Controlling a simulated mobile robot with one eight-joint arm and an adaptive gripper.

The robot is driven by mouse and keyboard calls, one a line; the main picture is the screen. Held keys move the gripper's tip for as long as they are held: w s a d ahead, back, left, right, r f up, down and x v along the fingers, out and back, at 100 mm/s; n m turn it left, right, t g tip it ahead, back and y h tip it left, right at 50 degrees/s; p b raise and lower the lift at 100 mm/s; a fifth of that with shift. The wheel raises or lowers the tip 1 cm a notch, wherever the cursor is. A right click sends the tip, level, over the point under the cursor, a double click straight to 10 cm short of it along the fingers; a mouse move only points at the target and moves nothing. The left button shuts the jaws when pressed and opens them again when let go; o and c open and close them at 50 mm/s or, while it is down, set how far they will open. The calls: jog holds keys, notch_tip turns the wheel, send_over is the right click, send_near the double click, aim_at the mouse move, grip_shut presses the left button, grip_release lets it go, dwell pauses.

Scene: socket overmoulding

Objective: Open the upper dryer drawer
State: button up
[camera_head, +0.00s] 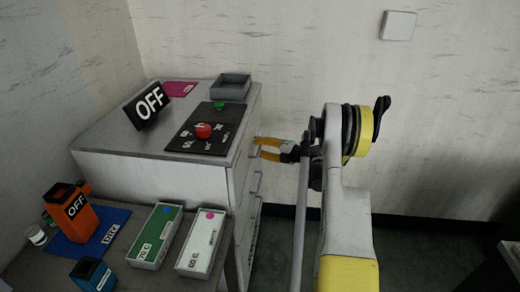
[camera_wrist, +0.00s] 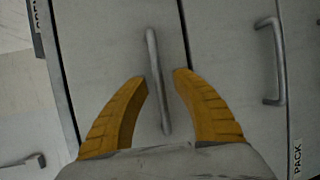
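The dryer is a grey-white cabinet (camera_head: 150,185) at the left in the head view, with drawer fronts and handles on its right side. In the wrist view, a drawer front (camera_wrist: 100,50) with a straight bar handle (camera_wrist: 157,85) is straight ahead; this drawer looks shut. My gripper (camera_head: 258,148) is beside the upper part of the cabinet's right side. In the wrist view, my gripper (camera_wrist: 160,73) is open, its yellow fingers on either side of the bar handle, with a gap at each side. How deep the fingers reach around the handle is unclear.
A second drawer handle (camera_wrist: 275,60) is at the right in the wrist view, near a "PACK" label (camera_wrist: 297,160). A dark OFF sign (camera_head: 147,106), red knob (camera_head: 203,131) and grey tray (camera_head: 231,86) are on the cabinet. Green (camera_head: 156,235) and white (camera_head: 202,243) boxes stand in front.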

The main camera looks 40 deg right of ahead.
jog(key=shift+c, duration=0.2)
grip_shut()
jog(key=s+d+b, duration=0.1)
jog(key=s+d, duration=1.4)
jog(key=s, duration=0.3)
jog(key=shift+s+d, duration=0.15)
jog(key=shift+d, duration=0.2)
jog(key=shift+r, duration=0.1)
jog(key=shift+o, duration=0.2)
grip_release()
